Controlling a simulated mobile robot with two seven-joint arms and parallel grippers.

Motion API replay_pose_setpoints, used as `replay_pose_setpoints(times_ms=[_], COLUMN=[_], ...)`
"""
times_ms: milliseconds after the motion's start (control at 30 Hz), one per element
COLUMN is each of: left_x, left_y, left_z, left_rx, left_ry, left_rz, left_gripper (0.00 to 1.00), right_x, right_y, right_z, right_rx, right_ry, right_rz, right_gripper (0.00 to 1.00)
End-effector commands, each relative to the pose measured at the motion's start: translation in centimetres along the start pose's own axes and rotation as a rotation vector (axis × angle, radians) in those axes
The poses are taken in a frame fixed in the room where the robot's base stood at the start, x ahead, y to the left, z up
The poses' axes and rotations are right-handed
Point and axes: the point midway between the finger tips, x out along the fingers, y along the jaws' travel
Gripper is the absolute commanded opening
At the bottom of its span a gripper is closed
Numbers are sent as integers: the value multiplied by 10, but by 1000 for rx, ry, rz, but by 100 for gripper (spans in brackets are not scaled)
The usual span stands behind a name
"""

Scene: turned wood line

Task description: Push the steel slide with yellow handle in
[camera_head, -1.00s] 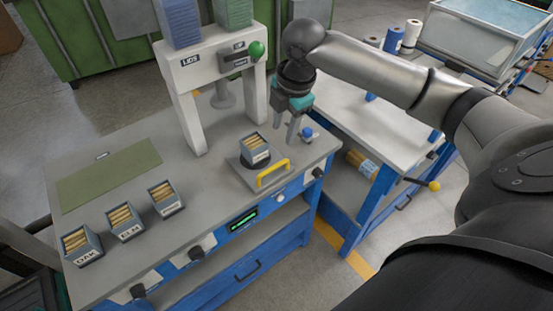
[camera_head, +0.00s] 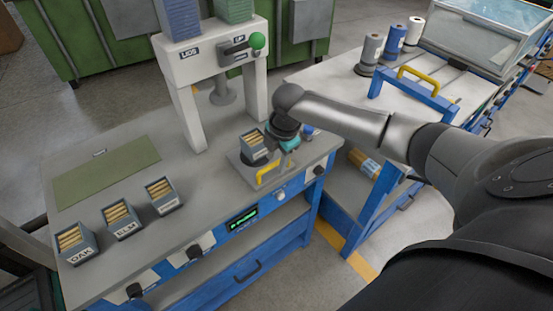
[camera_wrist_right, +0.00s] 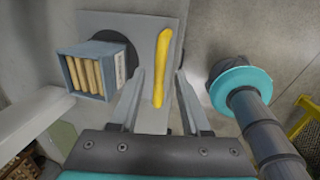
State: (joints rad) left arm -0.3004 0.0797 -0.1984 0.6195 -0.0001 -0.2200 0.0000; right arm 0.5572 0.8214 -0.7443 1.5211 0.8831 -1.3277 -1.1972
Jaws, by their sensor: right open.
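The steel slide (camera_head: 240,165) is a flat plate at the front right of the grey bench. Its yellow handle (camera_head: 262,178) stands at its front edge and shows as a yellow bar (camera_wrist_right: 161,68) in the right wrist view. A grey box of wooden sticks (camera_head: 251,147) sits on the slide. My right gripper (camera_head: 285,168) is low beside the handle, its fingers (camera_wrist_right: 160,88) open. In the wrist view the handle lies between and beyond the fingertips; I cannot tell whether they touch it. My left gripper is not in view.
A white press frame (camera_head: 190,110) with a green-knobbed lever (camera_head: 257,41) stands behind the slide. Several labelled boxes of sticks, such as OAK (camera_head: 76,243), stand at the front left. A green mat (camera_head: 105,170) lies behind them. A blue-legged table (camera_head: 340,95) adjoins at right.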

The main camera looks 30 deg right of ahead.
Motion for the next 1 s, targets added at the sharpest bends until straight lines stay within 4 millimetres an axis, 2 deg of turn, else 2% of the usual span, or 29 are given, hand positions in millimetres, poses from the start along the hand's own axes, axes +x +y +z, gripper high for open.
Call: replay_pose_setpoints(times_ms=[267,600,700,1000], left_x=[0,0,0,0], left_y=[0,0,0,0], left_z=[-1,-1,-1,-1], left_rx=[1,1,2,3], left_ry=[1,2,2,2], left_rz=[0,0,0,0], left_gripper=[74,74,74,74], right_x=[1,1,1,1], right_y=[0,0,0,0], right_z=[0,0,0,0], right_rx=[0,1,1,1], right_ry=[0,0,0,0], right_rz=[0,0,0,-1], right_gripper=[47,8,0,0])
